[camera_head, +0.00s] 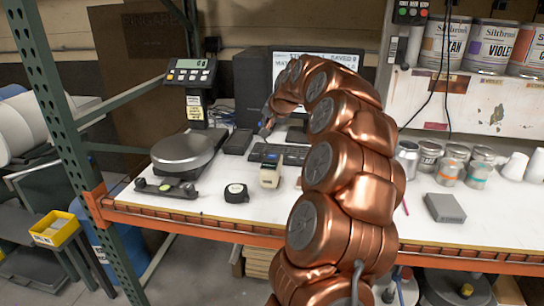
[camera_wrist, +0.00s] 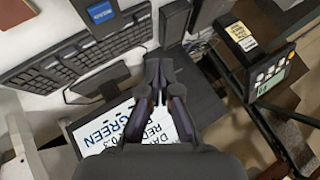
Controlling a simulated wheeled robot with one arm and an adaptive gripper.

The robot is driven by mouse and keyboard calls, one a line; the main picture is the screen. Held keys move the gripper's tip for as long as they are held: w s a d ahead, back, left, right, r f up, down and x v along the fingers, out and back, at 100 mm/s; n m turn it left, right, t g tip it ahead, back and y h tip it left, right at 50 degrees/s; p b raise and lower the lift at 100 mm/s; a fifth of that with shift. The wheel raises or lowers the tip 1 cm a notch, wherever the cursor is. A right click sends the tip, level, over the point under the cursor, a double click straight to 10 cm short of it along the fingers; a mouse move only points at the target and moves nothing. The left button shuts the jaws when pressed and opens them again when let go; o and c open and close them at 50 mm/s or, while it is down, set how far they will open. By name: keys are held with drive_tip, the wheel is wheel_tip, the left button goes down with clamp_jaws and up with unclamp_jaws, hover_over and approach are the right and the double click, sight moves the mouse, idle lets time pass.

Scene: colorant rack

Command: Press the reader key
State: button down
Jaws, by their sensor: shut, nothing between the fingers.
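A small cream device (camera_head: 270,171) with a dark upper face stands on the bench in front of the keyboard (camera_head: 282,154). It may be the reader, but I cannot make out a key on it. In the wrist view a small blue panel (camera_wrist: 100,12) in a dark frame lies beyond the keyboard (camera_wrist: 85,55); it may be the same device. My gripper (camera_head: 266,127) hangs above the bench behind the cream device, near the keyboard. In the wrist view my gripper (camera_wrist: 160,62) is shut and empty, apart from the keyboard.
A scale (camera_head: 183,153) with a raised display (camera_head: 190,72) stands left. A black box (camera_head: 238,141) sits beside the keyboard. A monitor (camera_head: 330,57) shows text behind my arm. A tape measure (camera_head: 236,193) lies near the front edge. Several cans stand right.

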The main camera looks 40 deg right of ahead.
drive_tip(key=d, duration=0.2)
drive_tip(key=shift+s+d+m+h, duration=0.2)
drive_tip(key=shift+d+m+h, duration=0.1)
drive_tip(key=shift+f, duration=0.1)
drive_tip(key=b, duration=0.2)
hover_over(273, 156)
wheel_tip(273, 156, down, 7)
drive_tip(key=shift+s, duration=0.1)
drive_tip(key=shift+f+b, duration=0.45)
drive_tip(key=shift+f, duration=0.35)
drive_tip(key=shift+f, duration=0.1)
idle(0.9)
drive_tip(key=shift+f+b, duration=0.3)
drive_tip(key=shift+b, duration=0.15)
